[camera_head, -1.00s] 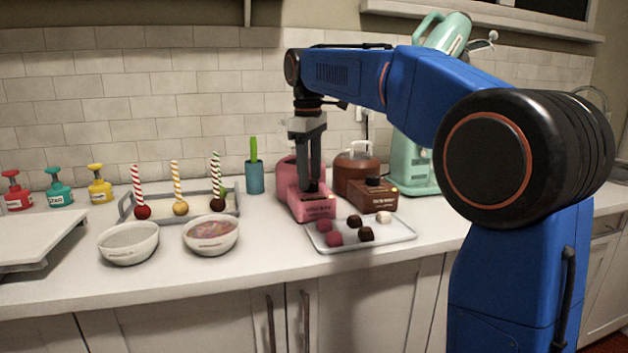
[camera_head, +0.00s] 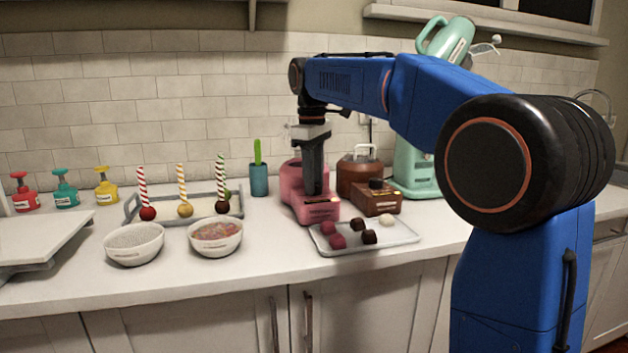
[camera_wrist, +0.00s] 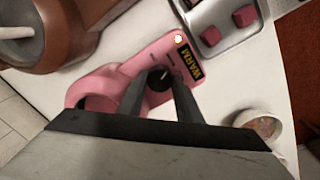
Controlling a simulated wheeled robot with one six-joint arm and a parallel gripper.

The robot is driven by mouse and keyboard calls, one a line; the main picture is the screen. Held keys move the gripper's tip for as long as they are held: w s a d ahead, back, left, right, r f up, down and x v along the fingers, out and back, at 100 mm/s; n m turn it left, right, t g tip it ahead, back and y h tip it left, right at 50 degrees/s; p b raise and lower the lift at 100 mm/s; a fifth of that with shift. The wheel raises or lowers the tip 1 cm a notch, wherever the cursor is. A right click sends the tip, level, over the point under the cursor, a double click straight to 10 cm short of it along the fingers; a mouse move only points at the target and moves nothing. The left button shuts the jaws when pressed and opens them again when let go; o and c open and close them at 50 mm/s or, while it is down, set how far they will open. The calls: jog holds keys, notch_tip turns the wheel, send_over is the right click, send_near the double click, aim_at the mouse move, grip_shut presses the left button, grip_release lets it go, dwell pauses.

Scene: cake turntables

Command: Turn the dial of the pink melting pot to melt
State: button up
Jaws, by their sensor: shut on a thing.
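The pink melting pot (camera_head: 294,190) stands on the counter against the middle of the scene. It also shows in the wrist view (camera_wrist: 105,84), with a display reading WARM (camera_wrist: 195,64) and a small lit lamp beside it. Its black dial (camera_wrist: 159,77) sits on the pink front block. My gripper (camera_head: 316,192) points straight down over that block. In the wrist view my gripper (camera_wrist: 160,82) has its two fingertips at either side of the dial, shut on it. The fingers hide part of the dial.
A brown melting pot (camera_head: 357,172) stands close to the right of the pink one. A tray (camera_head: 400,240) with several cake balls lies in front. Two bowls, a rack (camera_head: 133,207) of cake pops and a teal cup (camera_head: 259,180) stand to the left.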

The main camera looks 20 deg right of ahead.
jog(key=m, duration=0.4)
jog(key=shift+m, duration=0.3)
jog(key=m, duration=0.4)
jog(key=shift+w+m+g, duration=0.1)
jog(key=shift+m+g, duration=0.2)
jog(key=o, duration=1)
jog(key=shift+o, duration=0.2)
jog(key=shift+r, duration=0.1)
